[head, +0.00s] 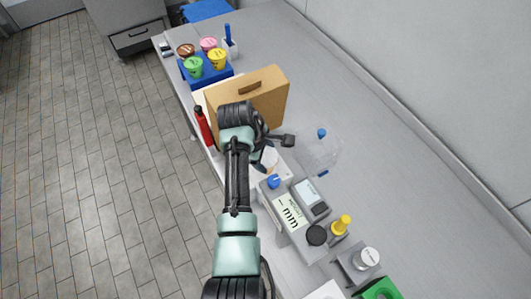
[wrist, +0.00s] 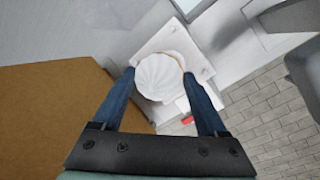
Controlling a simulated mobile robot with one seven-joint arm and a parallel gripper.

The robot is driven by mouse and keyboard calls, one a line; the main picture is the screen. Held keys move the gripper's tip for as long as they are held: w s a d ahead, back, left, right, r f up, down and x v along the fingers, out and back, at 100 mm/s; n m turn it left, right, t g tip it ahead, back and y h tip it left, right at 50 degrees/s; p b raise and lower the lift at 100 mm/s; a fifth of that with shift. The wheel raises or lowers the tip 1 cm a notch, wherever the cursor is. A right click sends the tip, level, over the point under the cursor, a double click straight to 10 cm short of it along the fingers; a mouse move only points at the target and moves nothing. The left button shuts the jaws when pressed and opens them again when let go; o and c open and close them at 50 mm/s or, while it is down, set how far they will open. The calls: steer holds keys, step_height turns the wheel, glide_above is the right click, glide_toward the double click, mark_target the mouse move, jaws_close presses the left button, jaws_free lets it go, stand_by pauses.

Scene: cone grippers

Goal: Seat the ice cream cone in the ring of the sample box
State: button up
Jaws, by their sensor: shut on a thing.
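The ice cream cone shows in the wrist view as a white ridged swirl (wrist: 160,77) between my blue fingertips. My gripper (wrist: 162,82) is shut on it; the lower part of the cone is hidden. In the head view, my gripper (head: 262,157) is largely hidden by my arm, and a small pale part of the cone (head: 270,157) shows beside it. A clear box (head: 322,152) with a blue knob stands to the right of my gripper and may be the sample box. I cannot make out its ring.
A brown case (head: 262,96) with a handle stands close behind my gripper; it fills the left of the wrist view (wrist: 45,100). A red bottle (head: 203,126) stands at its left. A scale (head: 292,212) is nearer. Several coloured tubs sit in a blue rack (head: 212,80). The bench's right side is clear.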

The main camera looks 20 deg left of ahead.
steer(key=o, duration=0.9)
steer(key=b+v, duration=0.2)
steer(key=v, duration=1.1)
